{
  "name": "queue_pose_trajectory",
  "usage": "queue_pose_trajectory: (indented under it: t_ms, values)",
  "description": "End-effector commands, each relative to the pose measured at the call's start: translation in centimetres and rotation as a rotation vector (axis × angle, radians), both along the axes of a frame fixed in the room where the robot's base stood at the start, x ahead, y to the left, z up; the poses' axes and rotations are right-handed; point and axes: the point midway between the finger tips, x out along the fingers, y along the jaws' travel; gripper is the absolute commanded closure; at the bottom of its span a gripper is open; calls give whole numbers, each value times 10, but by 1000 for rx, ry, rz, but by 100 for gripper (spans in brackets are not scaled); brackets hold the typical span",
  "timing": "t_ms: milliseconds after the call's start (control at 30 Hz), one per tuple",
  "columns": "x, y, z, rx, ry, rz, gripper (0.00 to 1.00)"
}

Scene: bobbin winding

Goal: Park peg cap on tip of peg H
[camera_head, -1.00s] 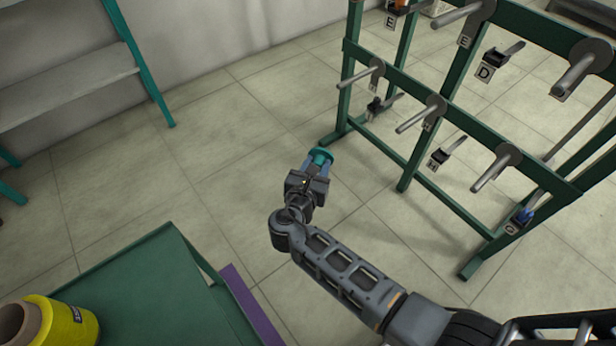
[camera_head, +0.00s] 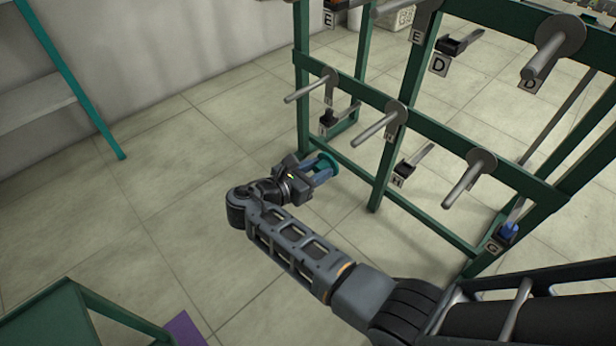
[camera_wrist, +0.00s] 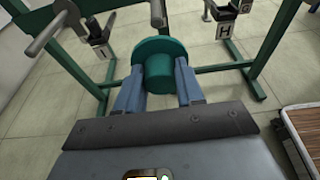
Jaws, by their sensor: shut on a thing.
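My gripper (camera_head: 318,172) is shut on the teal peg cap (camera_head: 326,162). In the wrist view the cap (camera_wrist: 158,72) is a round flanged piece between my blue fingers. The green rack carries grey pegs on its lower rail; the middle peg (camera_head: 375,128) has a small tag I cannot read clearly. A plate marked H (camera_head: 397,181) hangs below it, at a dark holder with a grey bar (camera_head: 420,154). In the wrist view plate H (camera_wrist: 227,29) is at the upper right. The cap is apart from the pegs, low and left of the middle one.
The left peg (camera_head: 308,87) and right peg (camera_head: 466,184) flank the middle peg. The rack's green upright (camera_head: 382,172) stands right of my gripper. Plates I (camera_head: 323,131) and G (camera_head: 493,247) hang nearby. A green table (camera_head: 50,315) is at lower left. Open floor lies left.

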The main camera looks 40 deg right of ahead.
Motion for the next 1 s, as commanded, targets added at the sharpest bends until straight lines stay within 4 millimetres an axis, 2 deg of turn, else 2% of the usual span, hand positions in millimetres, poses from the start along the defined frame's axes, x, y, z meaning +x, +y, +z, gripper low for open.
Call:
queue_pose_trajectory:
  t_ms: [300,1000]
  values:
    - [2,-39,-1,0,0,2,99]
    - [1,-37,2,0,0,2,99]
